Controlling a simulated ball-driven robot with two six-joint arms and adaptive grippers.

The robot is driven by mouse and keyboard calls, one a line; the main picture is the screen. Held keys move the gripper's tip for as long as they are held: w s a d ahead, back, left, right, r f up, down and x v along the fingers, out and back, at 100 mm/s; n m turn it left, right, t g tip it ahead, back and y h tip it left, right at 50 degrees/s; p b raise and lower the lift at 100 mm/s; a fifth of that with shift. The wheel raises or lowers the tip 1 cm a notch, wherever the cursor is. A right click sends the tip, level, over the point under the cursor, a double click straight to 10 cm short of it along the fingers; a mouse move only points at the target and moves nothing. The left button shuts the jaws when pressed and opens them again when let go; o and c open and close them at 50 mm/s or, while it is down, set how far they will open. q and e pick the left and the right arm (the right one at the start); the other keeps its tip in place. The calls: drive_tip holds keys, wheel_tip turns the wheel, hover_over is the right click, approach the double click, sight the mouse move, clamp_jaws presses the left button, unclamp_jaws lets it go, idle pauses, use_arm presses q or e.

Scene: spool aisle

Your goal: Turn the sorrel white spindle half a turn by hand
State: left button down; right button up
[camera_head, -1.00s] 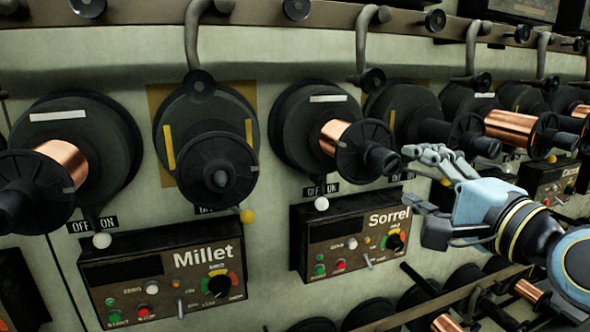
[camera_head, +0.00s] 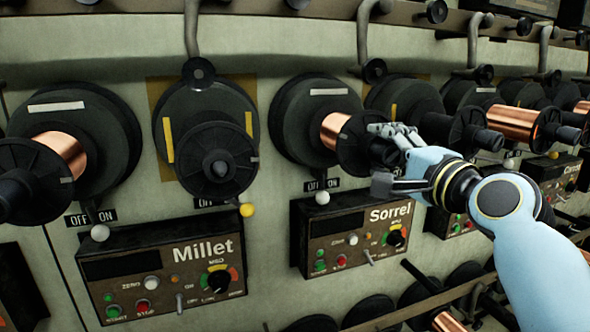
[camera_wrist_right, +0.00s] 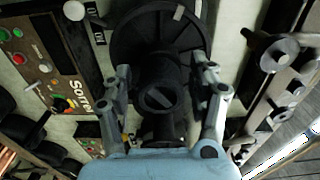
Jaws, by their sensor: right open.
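The sorrel white spindle (camera_head: 300,115) is above the Sorrel panel (camera_head: 330,262); its dark round backing carries a white strip. A copper-wound spool with a black flange sits on it. My right gripper (camera_head: 386,152) is at the spindle's outer end and hides part of the flange and hub. In the right wrist view, the black hub (camera_wrist_right: 158,98) lies between the spread fingers of my right gripper (camera_wrist_right: 165,80), which look apart from it. The flange is behind, with a light mark at its upper edge. My left gripper is not in view.
The Millet spindle (camera_head: 218,165), with yellow strips and no copper, stands to the left above the Millet panel (camera_head: 160,280). More copper spools (camera_head: 513,123) stand close to the right. A rail with bent handles (camera_head: 364,35) runs above. Lower spools and a bar lie below.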

drive_tip(key=c, duration=1)
drive_tip(key=n, duration=0.7)
drive_tip(key=o, duration=1.2)
drive_tip(key=shift+s, duration=0.1)
